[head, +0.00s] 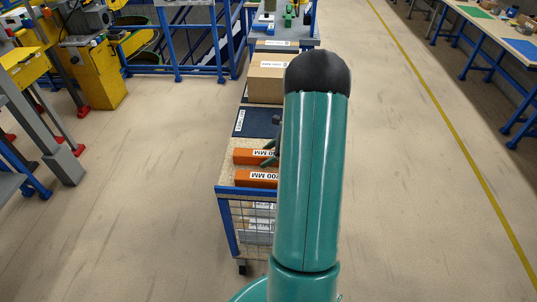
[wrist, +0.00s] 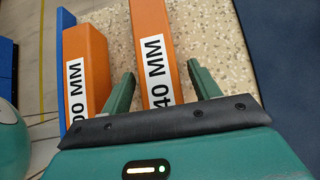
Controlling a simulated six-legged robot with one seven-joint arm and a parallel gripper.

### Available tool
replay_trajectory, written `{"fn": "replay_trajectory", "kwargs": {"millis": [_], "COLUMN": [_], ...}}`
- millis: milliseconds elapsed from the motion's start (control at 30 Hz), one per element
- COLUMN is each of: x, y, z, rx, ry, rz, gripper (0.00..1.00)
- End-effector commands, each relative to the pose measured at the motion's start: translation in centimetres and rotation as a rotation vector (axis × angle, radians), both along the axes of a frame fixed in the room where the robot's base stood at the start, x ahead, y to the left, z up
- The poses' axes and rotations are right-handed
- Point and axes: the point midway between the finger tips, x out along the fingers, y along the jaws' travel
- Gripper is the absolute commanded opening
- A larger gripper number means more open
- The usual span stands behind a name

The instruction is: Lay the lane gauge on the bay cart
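Two orange bar gauges lie side by side on the speckled top of a blue-framed cart (head: 228,192). My gripper (wrist: 160,70) is open, one green finger on each side of the "40 MM" gauge. In the head view my arm hides most of the gripper.
A dark blue mat (head: 258,123) lies behind the gauges, with cardboard boxes (head: 271,82) beyond it. Yellow machinery (head: 95,75) stands at the left, and a workbench (head: 505,38) at the far right. Floor on both sides is clear.

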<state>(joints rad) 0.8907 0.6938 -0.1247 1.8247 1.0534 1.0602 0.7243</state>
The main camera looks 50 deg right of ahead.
Motion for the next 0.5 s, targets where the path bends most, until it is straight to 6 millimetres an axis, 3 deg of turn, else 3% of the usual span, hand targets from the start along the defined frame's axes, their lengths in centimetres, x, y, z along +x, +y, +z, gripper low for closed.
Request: {"fn": "replay_trajectory", "kwargs": {"millis": [267,500], "x": [-0.3,-2.8], "y": [-0.3,-2.3], "z": [0.7,3.9], "rx": [-0.002,-0.003], "ry": [-0.001,-0.002], "rz": [-0.001,-0.002], "gripper": [0.61,0.61]}}
